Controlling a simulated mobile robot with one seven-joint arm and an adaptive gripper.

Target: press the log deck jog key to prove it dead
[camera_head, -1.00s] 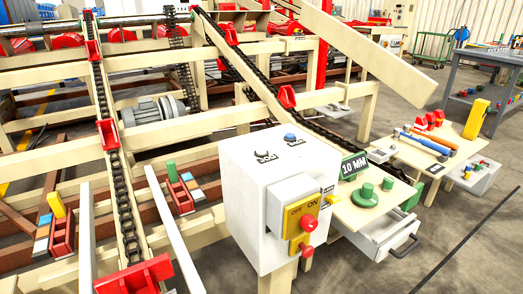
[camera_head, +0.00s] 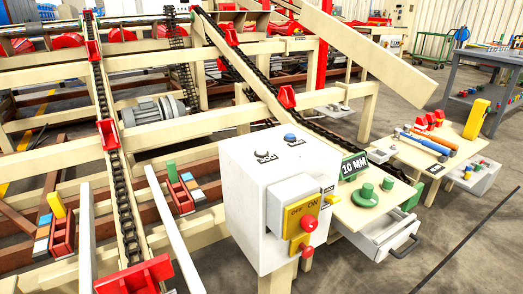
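A white control box (camera_head: 248,200) stands at the front middle. The box front carries a grey switch housing and a yellow plate (camera_head: 294,222) marked OFF and ON, with red knobs (camera_head: 308,223). The log deck (camera_head: 140,137) is a cream frame with dark chains (camera_head: 124,205) and red dogs (camera_head: 108,133). My gripper is not in view.
Right of the box, a cream shelf (camera_head: 348,216) bears green round pieces and a "10 MM" sign (camera_head: 354,166), above an open drawer (camera_head: 385,240). A tool table (camera_head: 455,148) stands farther right. Small red trays (camera_head: 62,237) hold coloured blocks. Floor is clear at lower right.

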